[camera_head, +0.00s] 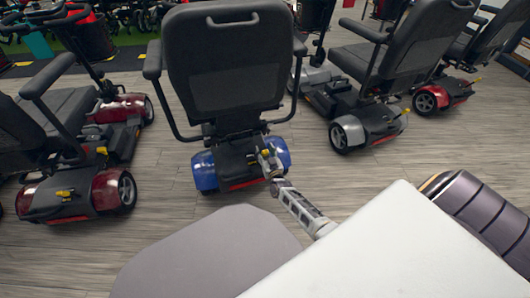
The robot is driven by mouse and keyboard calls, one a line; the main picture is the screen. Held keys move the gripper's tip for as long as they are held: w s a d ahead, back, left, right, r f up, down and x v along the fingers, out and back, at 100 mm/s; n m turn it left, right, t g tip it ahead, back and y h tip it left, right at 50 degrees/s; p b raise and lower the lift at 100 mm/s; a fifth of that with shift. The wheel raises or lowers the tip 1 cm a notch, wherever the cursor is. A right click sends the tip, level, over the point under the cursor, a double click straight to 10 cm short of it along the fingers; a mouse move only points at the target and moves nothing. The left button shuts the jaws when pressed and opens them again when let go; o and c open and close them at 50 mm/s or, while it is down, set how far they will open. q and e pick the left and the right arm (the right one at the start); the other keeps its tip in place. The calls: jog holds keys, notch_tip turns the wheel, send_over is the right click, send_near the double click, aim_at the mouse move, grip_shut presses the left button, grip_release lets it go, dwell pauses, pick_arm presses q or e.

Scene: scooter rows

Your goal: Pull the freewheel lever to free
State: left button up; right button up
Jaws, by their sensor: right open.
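A blue scooter (203,172) stands in the middle with the back of its black seat (228,60) towards me. A small yellow lever (266,152) shows at the right of its rear housing. My right gripper (267,157) reaches over the rear of this scooter and is open right at the yellow lever. The fingers partly cover the lever, and I cannot tell whether they touch it. The lever's exact position is too small to read. My left gripper is not in view.
A red scooter (75,193) stands close on the left and a grey scooter (365,128) on the right, both with yellow levers at the rear. Another red scooter (432,99) is farther right. Wooden floor (160,215) is clear between the rows and me.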

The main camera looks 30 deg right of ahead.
grip_shut()
